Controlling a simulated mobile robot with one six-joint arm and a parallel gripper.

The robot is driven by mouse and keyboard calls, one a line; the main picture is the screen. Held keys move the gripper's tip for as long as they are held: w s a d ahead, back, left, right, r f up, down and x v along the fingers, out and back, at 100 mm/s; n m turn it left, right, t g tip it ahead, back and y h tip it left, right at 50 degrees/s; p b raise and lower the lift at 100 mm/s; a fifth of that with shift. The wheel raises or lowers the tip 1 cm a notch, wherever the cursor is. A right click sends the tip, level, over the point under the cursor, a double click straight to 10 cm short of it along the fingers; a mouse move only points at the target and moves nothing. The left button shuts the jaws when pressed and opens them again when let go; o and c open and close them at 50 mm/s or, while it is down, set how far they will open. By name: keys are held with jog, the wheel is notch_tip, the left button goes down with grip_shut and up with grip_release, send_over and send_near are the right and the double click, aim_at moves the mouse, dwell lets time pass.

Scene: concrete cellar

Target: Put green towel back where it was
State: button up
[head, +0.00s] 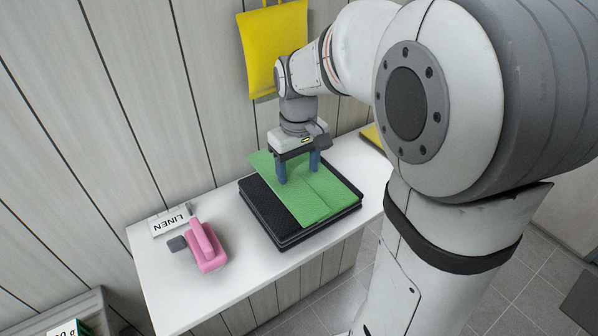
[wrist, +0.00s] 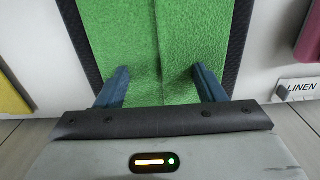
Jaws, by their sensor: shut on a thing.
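The green towel (head: 312,197) lies flat over a black folded stack or tray (head: 266,217) on the white table. In the wrist view the green towel (wrist: 165,45) fills the middle, with a crease or seam down its centre. My gripper (head: 298,178) points down onto the towel's far part, with its blue fingers touching or just above the cloth. In the wrist view my gripper (wrist: 160,85) has its two fingers set apart, with green cloth between them. The jaws are shut on the towel. The fingertips' exact hold is hard to see.
A pink object with a grey end (head: 207,247) and a LINEN sign (head: 171,220) stand left on the white table (head: 160,262). A yellow cloth (head: 275,45) hangs on the panelled wall. Another yellow item (head: 374,137) lies at the table's right end.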

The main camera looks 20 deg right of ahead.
jog(key=shift+f, duration=0.9)
jog(key=shift+f, duration=0.15)
jog(key=o, duration=1)
jog(key=shift+o, duration=0.2)
notch_tip(320, 180, up, 12)
jog(key=m+t, duration=0.2)
send_over(325, 218)
jog(key=w+a, duration=0.2)
jog(key=w, duration=0.2)
notch_tip(325, 218, down, 4)
jog(key=shift+s+d+r, duration=0.1)
jog(key=shift+d, duration=0.05)
jog(key=shift+m+t, duration=0.5)
jog(key=shift+m, duration=0.4)
jog(key=s+f, duration=0.1)
jog(key=s, duration=0.1)
jog(key=s+f, duration=0.4)
jog(key=shift+d+f, duration=0.15)
jog(key=shift+d, duration=0.15)
